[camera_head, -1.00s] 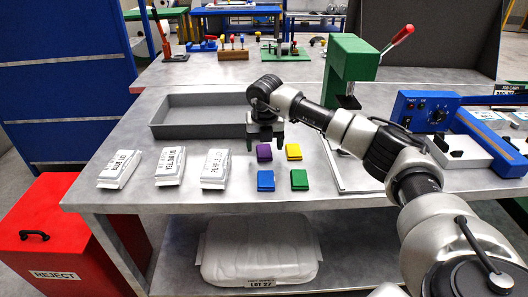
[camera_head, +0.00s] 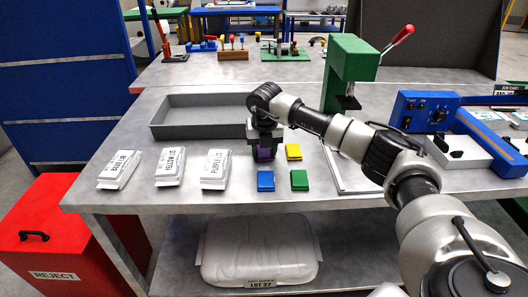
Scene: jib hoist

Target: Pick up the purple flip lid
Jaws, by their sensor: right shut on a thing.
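The purple flip lid (camera_head: 264,154) is at the back left of a group of small coloured lids on the grey bench. My right gripper (camera_head: 265,150) points down over it and is shut on it, with the fingers at its sides. The gripper hides part of the lid, and I cannot tell whether the lid touches the bench. A yellow lid (camera_head: 293,151) lies just to its right, a blue lid (camera_head: 266,181) in front, and a green lid (camera_head: 299,180) at front right. My left gripper is not in view.
Three white labelled packs (camera_head: 170,167) lie to the left. A grey tray (camera_head: 190,131) stands behind them. A green press (camera_head: 350,65) with a red handle and a blue control box (camera_head: 425,110) stand to the right. A red reject bin (camera_head: 50,230) is at the lower left.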

